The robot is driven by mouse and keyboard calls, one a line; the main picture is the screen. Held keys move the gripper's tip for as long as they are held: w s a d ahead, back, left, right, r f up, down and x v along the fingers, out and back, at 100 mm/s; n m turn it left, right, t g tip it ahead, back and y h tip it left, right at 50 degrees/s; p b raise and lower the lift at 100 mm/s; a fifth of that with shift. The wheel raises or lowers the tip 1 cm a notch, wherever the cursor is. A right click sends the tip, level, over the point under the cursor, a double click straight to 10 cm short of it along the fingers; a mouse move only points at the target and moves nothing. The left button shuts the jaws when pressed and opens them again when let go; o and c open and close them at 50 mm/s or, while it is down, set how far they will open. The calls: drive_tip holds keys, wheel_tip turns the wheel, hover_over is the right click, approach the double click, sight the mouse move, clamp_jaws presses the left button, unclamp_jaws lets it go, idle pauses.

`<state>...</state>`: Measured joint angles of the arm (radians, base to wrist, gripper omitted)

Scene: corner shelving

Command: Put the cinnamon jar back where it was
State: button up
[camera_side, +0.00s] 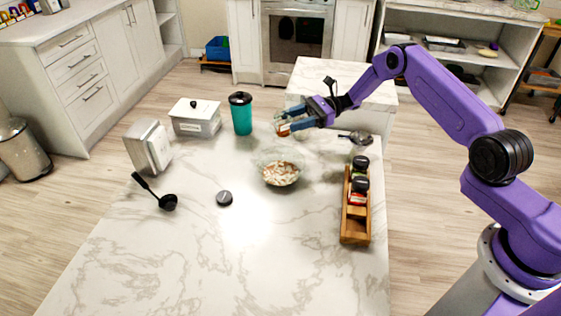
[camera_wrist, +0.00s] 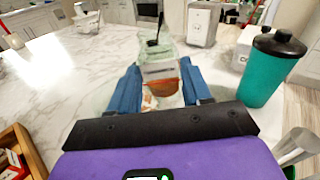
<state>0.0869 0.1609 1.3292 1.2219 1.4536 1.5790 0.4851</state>
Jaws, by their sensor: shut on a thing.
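My gripper (camera_side: 284,126) is shut on a small clear jar with reddish-brown contents (camera_wrist: 162,88), taken here as the cinnamon jar. It is held above the far part of the marble counter, between the blue fingers in the wrist view (camera_wrist: 160,90). Its label is not readable. The wooden spice rack (camera_side: 354,236) stands near the counter's right edge. It holds black-capped jars (camera_side: 361,163) toward its far end, and its near end looks empty. The rack also shows at the lower left of the wrist view (camera_wrist: 22,138).
A glass bowl with food (camera_side: 281,173) sits mid-counter, between the lid and the rack. A teal cup (camera_side: 241,115), white canister (camera_side: 195,119), toaster (camera_side: 148,147) and black ladle (camera_side: 168,202) stand or lie around it. A metal utensil (camera_side: 357,137) lies beyond the rack. The front counter is clear.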

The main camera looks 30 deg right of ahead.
drive_tip(key=shift+r, duration=0.7)
drive_tip(key=shift+s, duration=0.1)
